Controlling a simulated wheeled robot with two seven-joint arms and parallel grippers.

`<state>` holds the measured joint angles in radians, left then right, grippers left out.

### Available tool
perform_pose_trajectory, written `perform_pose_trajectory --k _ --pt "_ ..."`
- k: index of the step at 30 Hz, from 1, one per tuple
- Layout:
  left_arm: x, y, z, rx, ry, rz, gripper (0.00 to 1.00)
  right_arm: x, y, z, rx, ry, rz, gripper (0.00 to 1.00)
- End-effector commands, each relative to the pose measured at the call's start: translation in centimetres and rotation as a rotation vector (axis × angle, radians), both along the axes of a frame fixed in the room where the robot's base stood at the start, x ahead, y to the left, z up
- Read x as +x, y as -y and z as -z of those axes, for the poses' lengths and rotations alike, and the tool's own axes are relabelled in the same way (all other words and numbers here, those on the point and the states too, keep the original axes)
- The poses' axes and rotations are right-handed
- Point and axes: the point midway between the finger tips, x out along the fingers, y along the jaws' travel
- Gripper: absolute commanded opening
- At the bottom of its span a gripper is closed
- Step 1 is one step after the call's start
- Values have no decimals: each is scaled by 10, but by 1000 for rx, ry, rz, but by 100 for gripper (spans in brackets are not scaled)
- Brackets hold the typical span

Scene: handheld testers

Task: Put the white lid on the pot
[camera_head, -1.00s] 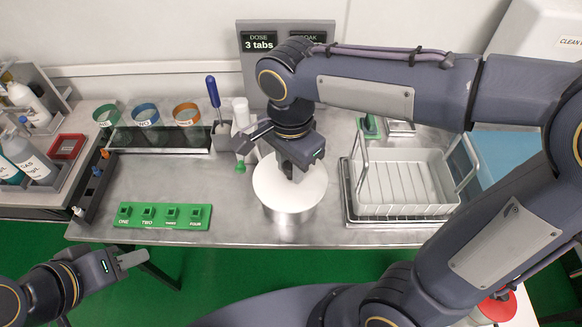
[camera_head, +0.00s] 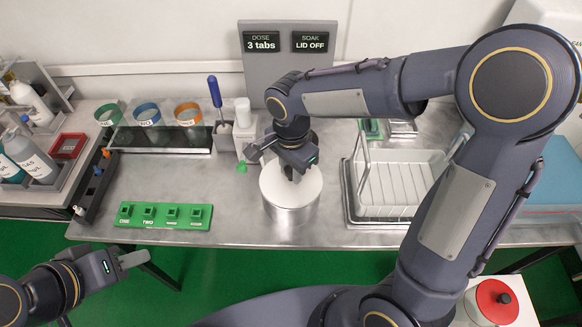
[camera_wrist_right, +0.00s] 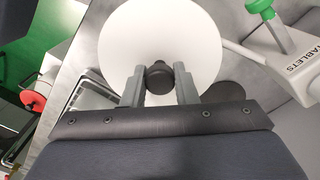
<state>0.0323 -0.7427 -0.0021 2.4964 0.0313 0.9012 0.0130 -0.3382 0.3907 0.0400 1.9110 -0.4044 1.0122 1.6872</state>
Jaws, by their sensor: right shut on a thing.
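The white lid (camera_head: 284,193) is at the pot's top and looks level. Its dark knob (camera_wrist_right: 159,77) is between the fingers of my right gripper (camera_wrist_right: 159,86), which is shut on it. The right gripper (camera_head: 292,172) comes down from above in the head view. The metal pot (camera_head: 292,219) stands on the steel table directly under the lid, and its opening is hidden. The lid looks seated on the rim or very close to it; I cannot tell which. My left gripper (camera_head: 132,260) is empty at the lower left, away from the lid.
A white tablets dispenser (camera_head: 244,126) stands behind and left of the pot. A wire-handled rack (camera_head: 405,190) is to the right. A green numbered block (camera_head: 163,216) lies left. A sign (camera_head: 290,60) reads "3 tabs" and "LID OFF".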

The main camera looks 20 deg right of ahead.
Motion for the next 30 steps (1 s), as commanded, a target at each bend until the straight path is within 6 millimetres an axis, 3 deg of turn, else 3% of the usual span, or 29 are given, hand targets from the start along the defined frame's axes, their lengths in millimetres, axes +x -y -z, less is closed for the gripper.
perform_pose_trajectory --k 12,13,18,26,30 --pt "0 0 11 0 0 0 36 0 -1 12 1 0 0 2" --pt "0 0 11 0 0 0 36 0 0 12 1 0 0 27" --pt "0 0 10 0 0 0 36 0 0 11 1 0 0 48" --pt "0 0 9 0 0 0 36 0 0 10 0 0 0 48" --pt "0 0 -2 0 0 0 36 0 0 -3 0 0 1 48"
